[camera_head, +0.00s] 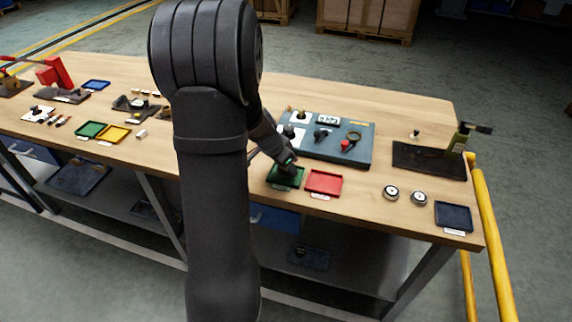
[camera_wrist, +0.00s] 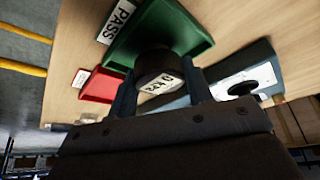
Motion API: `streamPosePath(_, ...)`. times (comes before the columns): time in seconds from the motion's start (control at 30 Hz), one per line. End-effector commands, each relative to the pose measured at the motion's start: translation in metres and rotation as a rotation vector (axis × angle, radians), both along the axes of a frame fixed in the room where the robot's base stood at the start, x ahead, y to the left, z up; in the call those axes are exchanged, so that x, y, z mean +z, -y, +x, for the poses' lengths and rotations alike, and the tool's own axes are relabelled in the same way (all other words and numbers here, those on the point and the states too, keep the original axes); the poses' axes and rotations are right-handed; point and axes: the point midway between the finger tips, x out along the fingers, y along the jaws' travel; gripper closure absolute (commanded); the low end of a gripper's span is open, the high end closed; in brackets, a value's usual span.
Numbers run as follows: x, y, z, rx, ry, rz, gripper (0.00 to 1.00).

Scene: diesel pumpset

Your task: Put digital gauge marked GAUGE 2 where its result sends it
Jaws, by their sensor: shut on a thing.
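My gripper (camera_wrist: 162,95) is shut on a dark round gauge (camera_wrist: 155,63) with a white label; the lettering is upside down and too small to read surely. The gauge is over the green tray (camera_wrist: 190,28), which has a PASS label (camera_wrist: 118,20) at its edge. I cannot tell whether it touches the tray floor. In the head view my gripper (camera_head: 287,166) is at the green tray (camera_head: 273,180) and largely hides the gauge. The red tray (camera_head: 323,183) is just to the right; it shows left in the wrist view (camera_wrist: 100,86).
A dark blue-grey test panel (camera_head: 352,157) with knobs and fittings stands behind the trays. Two round gauges (camera_head: 391,192) (camera_head: 419,198) lie right of the red tray, beside a dark blue tray (camera_head: 454,217). A lever tool on a black plate (camera_head: 425,160) stands at the far right.

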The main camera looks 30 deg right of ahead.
Motion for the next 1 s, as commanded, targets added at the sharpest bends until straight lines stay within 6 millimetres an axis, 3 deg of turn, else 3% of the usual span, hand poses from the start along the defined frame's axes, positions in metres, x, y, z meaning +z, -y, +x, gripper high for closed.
streamPosePath(0.57, -0.0071, 0.0001, 0.0001, 0.0, 0.001, 0.0, 0.87)
streamPosePath(0.6, -0.0067, 0.0001, 0.0002, 0.0, 0.001, -0.001, 0.46)
streamPosePath(0.7, -0.0067, 0.0002, 0.0001, 0.0, 0.001, -0.001, 0.28)
streamPosePath(1.0, -0.0059, 0.0, 0.0, 0.0, 0.0, 0.0, 0.28)
